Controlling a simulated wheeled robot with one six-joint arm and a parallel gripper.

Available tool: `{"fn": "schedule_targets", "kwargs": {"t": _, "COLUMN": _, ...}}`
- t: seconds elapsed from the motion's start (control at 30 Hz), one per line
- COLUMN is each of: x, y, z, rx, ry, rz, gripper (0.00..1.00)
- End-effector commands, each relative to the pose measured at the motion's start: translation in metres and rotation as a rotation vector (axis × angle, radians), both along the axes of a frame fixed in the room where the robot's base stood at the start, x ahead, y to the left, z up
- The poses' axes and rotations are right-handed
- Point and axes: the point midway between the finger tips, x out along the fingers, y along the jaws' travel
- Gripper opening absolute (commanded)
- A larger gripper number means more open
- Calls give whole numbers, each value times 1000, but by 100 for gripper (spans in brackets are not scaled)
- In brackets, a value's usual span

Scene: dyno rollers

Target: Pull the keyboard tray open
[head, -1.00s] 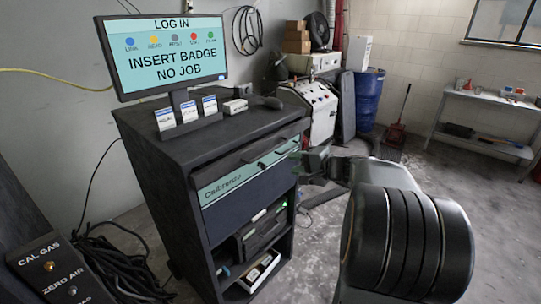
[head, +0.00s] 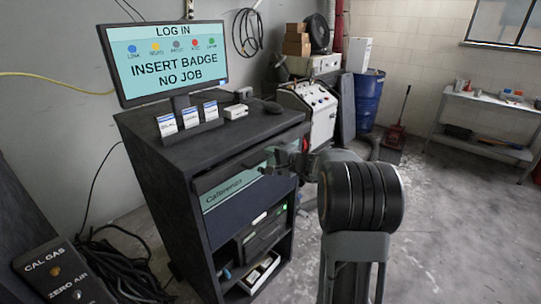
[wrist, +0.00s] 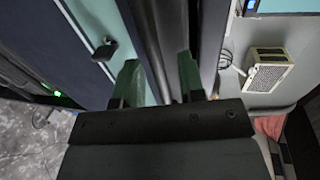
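The keyboard tray's dark front edge (head: 222,176) runs just under the cabinet's top, above a teal strip lettered "Calibrenza" (head: 222,194). The tray looks pushed in. My gripper (head: 284,160) is at the right part of this front. In the wrist view, its two green-tipped fingers (wrist: 160,82) stand apart, with the dark tray edge (wrist: 160,35) running between or just beyond them. Contact cannot be made out. A small dark handle (wrist: 105,50) on the teal strip lies left of the fingers there.
The cabinet top (head: 225,133) carries a monitor (head: 165,62), card holders (head: 192,122), a small white box (head: 235,110) and a dark mouse (head: 272,106). Open shelves (head: 257,262) lie below.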

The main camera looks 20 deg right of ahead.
Motion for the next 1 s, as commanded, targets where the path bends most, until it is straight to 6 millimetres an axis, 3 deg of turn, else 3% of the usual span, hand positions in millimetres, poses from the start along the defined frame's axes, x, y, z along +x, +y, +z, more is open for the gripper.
{"fn": "schedule_targets", "kwargs": {"t": 0.43, "x": 6, "y": 3, "z": -2, "rx": 0, "ry": 0, "rz": 0, "gripper": 36}}
{"fn": "schedule_targets", "kwargs": {"t": 0.8, "x": 6, "y": 3, "z": -1, "rx": 0, "ry": 0, "rz": 0, "gripper": 0}}
{"fn": "schedule_targets", "kwargs": {"t": 1.0, "x": 6, "y": 3, "z": -1, "rx": 0, "ry": 0, "rz": 0, "gripper": 0}}
